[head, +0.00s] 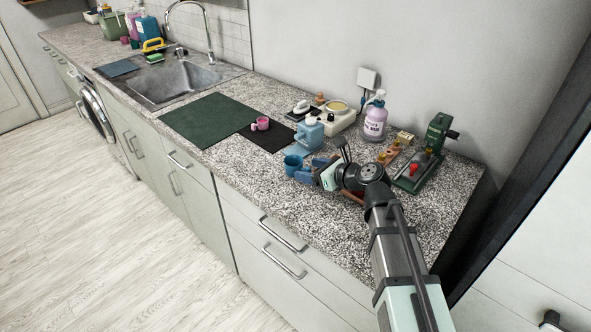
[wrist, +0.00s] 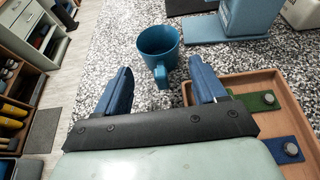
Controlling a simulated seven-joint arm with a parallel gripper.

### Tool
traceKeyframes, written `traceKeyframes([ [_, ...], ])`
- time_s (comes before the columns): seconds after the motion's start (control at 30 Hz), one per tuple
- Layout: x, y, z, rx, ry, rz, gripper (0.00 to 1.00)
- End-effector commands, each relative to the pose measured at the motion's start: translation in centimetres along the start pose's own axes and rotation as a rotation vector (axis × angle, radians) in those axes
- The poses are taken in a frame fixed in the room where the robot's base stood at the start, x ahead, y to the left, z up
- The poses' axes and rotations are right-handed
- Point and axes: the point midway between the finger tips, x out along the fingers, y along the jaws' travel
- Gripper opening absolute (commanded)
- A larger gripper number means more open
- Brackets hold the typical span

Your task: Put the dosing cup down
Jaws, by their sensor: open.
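A teal-blue cup (head: 293,165), which I take to be the dosing cup, stands upright on the speckled counter near its front edge. It also shows in the wrist view (wrist: 158,46), open mouth up, with its handle toward me. My gripper (head: 304,171) is low over the counter, just right of the cup. In the wrist view my gripper's blue fingers (wrist: 160,68) are spread apart. The handle lies between their tips, with a visible gap on each side. Nothing is held.
A brown wooden tray (wrist: 240,84) with green and blue tabs lies beside the right finger. A blue jug (head: 309,134) stands on a blue base behind the cup. A pink cup (head: 262,124) is on a dark mat. Speckled counter (head: 240,175) left of the cup is clear.

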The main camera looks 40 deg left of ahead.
Motion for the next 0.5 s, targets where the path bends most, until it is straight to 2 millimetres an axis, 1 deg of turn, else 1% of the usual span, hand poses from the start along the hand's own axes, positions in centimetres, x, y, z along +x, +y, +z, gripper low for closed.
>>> traceKeyframes([
  [0.03,0.8,-0.1,0.1,0.0,0.001,0.001,0.7],
  [0.2,3.1,-0.2,0.1,0.0,0.0,0.002,0.7],
  [0.3,4.0,-0.2,0.1,0.0,0.0,0.0,0.7],
  [0.5,4.2,-0.1,0.0,0.0,0.0,-0.001,0.7],
])
